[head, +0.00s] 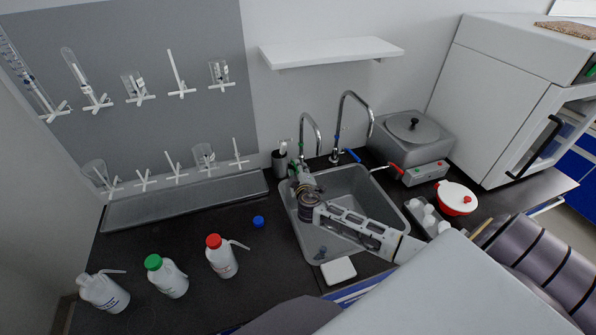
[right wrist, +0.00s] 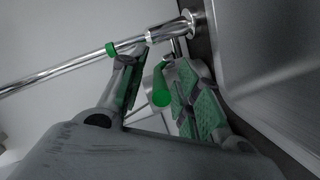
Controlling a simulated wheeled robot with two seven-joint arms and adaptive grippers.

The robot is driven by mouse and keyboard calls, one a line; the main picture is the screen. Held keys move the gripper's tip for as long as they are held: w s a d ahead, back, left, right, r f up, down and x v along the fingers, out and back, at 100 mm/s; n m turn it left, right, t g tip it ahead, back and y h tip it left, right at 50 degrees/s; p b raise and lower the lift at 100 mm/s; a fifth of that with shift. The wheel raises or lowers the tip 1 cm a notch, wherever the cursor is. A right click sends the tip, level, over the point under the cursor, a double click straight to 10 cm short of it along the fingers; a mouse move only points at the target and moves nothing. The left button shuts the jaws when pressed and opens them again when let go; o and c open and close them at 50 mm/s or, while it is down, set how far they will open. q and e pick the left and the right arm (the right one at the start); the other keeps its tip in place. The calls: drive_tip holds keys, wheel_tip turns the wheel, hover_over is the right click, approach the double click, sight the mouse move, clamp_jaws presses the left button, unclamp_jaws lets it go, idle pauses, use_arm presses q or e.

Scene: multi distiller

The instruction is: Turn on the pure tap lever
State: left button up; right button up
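The left tap (head: 318,133) is a chrome gooseneck at the back of the sink. In the right wrist view its chrome pipe (right wrist: 75,67) crosses the upper left, with a green ring on it. A green lever (right wrist: 161,86) sticks out below the pipe. My right gripper (head: 297,172) is at the base of this tap, above the sink's back left corner. In the right wrist view my right gripper (right wrist: 158,66) is open, with the lever between its fingers, nearer the right finger. A gap shows on the left; contact on the right is unclear. My left gripper is out of view.
A second tap (head: 361,103) with a blue lever (head: 353,155) stands to the right. A black bottle (head: 280,164) stands close left of my gripper. The steel sink (head: 366,181) lies below. A steel bath (head: 418,137) and several wash bottles are farther off.

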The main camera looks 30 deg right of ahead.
drive_tip(key=shift+c, duration=0.5)
clamp_jaws()
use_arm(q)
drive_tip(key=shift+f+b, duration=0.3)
use_arm(e)
drive_tip(key=shift+a+m+g+h, duration=0.25)
drive_tip(key=shift+m+g+h, duration=0.05)
drive_tip(key=shift+h, duration=0.1)
drive_tip(key=w+a+m+g+h+b, duration=0.1)
drive_tip(key=m+g+h+b, duration=0.1)
drive_tip(key=b, duration=0.1)
drive_tip(key=w+a+m+g+h+b, duration=0.1)
drive_tip(key=a+m+g+h+b, duration=0.1)
drive_tip(key=b, duration=0.1)
drive_tip(key=w+a+m+g+h+b, duration=0.1)
drive_tip(key=m+g+h+b, duration=0.1)
drive_tip(key=m+b, duration=0.1)
drive_tip(key=shift+w+a+f+h, duration=0.1)
drive_tip(key=shift+w+a+h, duration=0.05)
drive_tip(key=shift+a+h, duration=0.2)
drive_tip(key=shift+w+a+g, duration=0.1)
drive_tip(key=shift+g, duration=0.2)
drive_tip(key=shift+b, duration=0.3)
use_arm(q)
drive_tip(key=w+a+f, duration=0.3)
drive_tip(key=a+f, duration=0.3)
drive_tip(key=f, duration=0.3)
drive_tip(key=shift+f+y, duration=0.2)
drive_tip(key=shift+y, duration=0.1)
